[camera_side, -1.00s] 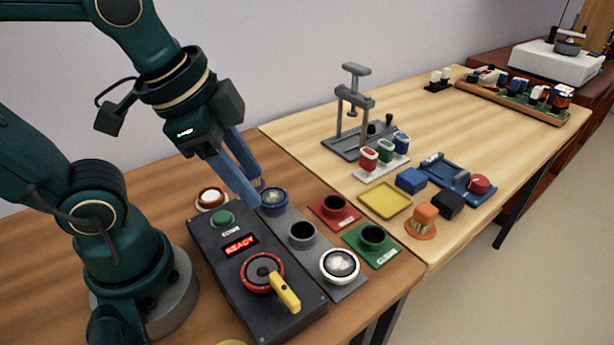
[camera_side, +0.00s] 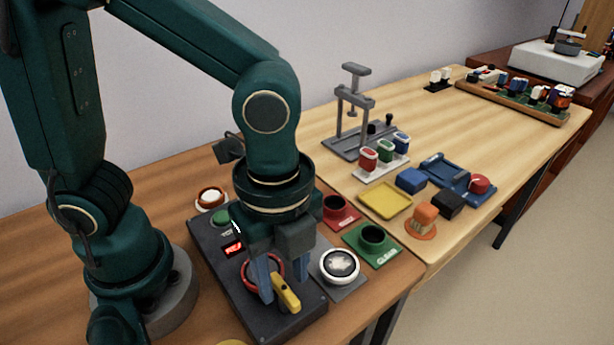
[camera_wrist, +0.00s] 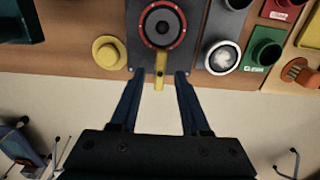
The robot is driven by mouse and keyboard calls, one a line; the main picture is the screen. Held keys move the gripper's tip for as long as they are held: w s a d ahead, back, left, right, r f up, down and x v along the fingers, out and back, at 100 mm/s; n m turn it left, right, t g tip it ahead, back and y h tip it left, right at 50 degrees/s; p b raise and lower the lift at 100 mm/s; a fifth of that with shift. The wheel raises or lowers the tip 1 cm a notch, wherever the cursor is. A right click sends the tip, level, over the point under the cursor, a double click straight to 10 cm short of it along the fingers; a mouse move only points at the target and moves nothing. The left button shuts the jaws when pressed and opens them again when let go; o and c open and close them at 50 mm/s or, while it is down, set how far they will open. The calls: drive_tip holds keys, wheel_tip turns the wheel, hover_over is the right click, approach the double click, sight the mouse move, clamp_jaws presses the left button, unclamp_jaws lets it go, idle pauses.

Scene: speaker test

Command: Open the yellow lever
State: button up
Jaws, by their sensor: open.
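The yellow lever (camera_side: 285,292) sticks out from the red-ringed round dial (camera_side: 250,277) on the dark control box (camera_side: 283,327), pointing toward the box's front edge. In the wrist view the lever (camera_wrist: 160,72) points straight down from the dial (camera_wrist: 162,25). My gripper (camera_side: 283,290) is over the dial end of the box, pointing down. In the wrist view my gripper (camera_wrist: 158,74) is open, with one blue finger on each side of the lever and a gap visible on both sides. The side view does not show whether a finger touches the lever.
A speaker part in a white ring (camera_side: 339,265) sits close right of my gripper. A green holder (camera_side: 372,238) and a red holder (camera_side: 335,208) stand beyond it. A yellow round thing (camera_wrist: 109,53) lies left of the box in the wrist view. A green button (camera_side: 221,216) is on the box.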

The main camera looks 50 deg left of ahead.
drive_tip(key=shift+f, duration=0.7)
clamp_jaws()
